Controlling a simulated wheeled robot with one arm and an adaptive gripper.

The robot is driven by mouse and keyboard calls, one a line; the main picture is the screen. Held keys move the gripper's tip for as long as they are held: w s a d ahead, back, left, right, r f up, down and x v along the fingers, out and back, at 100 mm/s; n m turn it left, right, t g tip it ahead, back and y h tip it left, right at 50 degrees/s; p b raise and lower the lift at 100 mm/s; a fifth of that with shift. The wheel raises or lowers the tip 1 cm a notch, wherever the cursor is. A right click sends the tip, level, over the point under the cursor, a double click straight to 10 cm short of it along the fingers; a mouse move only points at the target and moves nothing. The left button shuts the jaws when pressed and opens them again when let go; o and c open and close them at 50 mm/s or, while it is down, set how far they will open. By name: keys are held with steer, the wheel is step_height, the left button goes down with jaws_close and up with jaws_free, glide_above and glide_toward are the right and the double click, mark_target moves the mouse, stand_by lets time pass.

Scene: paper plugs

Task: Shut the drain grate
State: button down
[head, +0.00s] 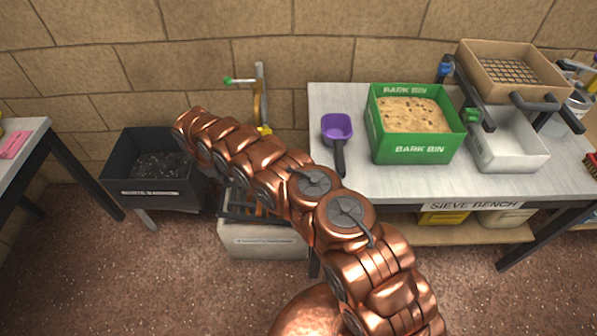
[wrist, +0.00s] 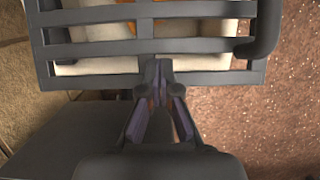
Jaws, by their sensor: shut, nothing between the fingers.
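The drain grate (wrist: 85,35) is a dark grey frame of bars with a thick rounded handle (wrist: 262,30) at its right in the wrist view. Through the bars show a pale tub and something orange. In the head view the grate (head: 238,208) is partly hidden by my copper arm, above the pale tub (head: 262,243) on the floor. I cannot tell how far open the grate stands. My gripper (wrist: 158,72) is shut and empty, its tips by the near edge of the grate; I cannot tell if they touch. The head view does not show the fingers.
A black bin (head: 155,165) stands left of the tub. A tap (head: 262,105) with a green handle is on the wall behind. The sieve bench (head: 350,180) at right carries a purple scoop (head: 337,128) and green bark bin (head: 415,148). The floor in front is clear.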

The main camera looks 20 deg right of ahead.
stand_by(0.3)
steer(key=shift+w+a+f+b, duration=0.1)
steer(key=shift+a+f+b, duration=0.1)
steer(key=shift+f+b, duration=0.6)
steer(key=shift+a+f+b, duration=0.2)
steer(key=shift+f+b, duration=0.2)
steer(key=shift+f, duration=0.75)
steer(key=shift+w+a+f+b, duration=0.1)
steer(key=shift+a+f+b, duration=0.1)
steer(key=shift+f+b, duration=0.6)
steer(key=shift+f, duration=0.15)
steer(key=shift+r+p, duration=0.6)
steer(key=shift+r, duration=1.4)
steer(key=shift+r, duration=0.1)
steer(key=v, duration=1.1)
steer(key=shift+r, duration=0.4)
